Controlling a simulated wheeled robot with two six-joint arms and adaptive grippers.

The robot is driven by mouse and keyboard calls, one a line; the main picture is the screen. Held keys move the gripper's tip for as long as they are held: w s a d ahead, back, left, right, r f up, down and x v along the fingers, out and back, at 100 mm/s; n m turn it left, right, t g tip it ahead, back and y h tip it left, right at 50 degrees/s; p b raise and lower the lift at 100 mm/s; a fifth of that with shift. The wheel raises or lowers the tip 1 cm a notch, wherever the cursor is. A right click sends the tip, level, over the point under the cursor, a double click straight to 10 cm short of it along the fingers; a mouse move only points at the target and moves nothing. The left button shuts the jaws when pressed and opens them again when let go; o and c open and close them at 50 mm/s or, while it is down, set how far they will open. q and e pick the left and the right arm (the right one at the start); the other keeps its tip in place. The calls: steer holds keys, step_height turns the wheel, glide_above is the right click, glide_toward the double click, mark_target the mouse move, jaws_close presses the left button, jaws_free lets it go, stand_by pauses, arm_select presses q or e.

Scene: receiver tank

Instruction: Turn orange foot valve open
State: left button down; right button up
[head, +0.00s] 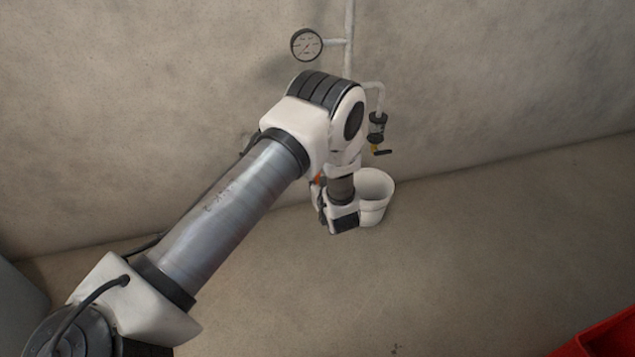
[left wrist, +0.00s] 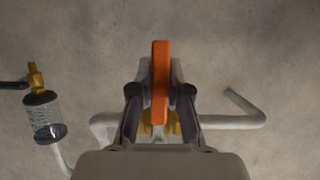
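The orange valve handle (left wrist: 161,80) stands upright in the middle of the left wrist view. A brass valve body (left wrist: 174,123) shows partly below it, between my fingers. My left gripper (left wrist: 161,72) has one finger on each side of the handle, and the fingertips appear to press against it. In the head view, my left arm hides most of the valve. Only a small orange patch (head: 317,181) shows beside my left gripper (head: 320,192), low by the wall. My right gripper is not in view.
A pale pipe (head: 349,35) with a round gauge (head: 306,44) runs down the concrete wall. A small bowl (head: 377,127) with a black-handled brass valve hangs right of my arm, also in the left wrist view (left wrist: 45,117). A white bucket (head: 375,200) stands close beside my wrist. A red container (head: 605,338) is bottom right.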

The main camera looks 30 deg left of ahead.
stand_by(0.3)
arm_select(q)
steer(key=shift+w+d+r+n+t+h+p, duration=0.25)
steer(key=shift+w+d+n+t+h+p, duration=0.15)
steer(key=shift+w+d+n+t+p, duration=0.45)
steer(key=shift+w+d+r+n+t+h+p, duration=0.2)
steer(key=shift+w+d+n+t+h+p, duration=0.2)
steer(key=shift+n+p, duration=0.7)
steer(key=shift+a, duration=0.1)
steer(key=c, duration=1.1)
jaws_free()
steer(key=shift+w, duration=0.1)
steer(key=v, duration=1.2)
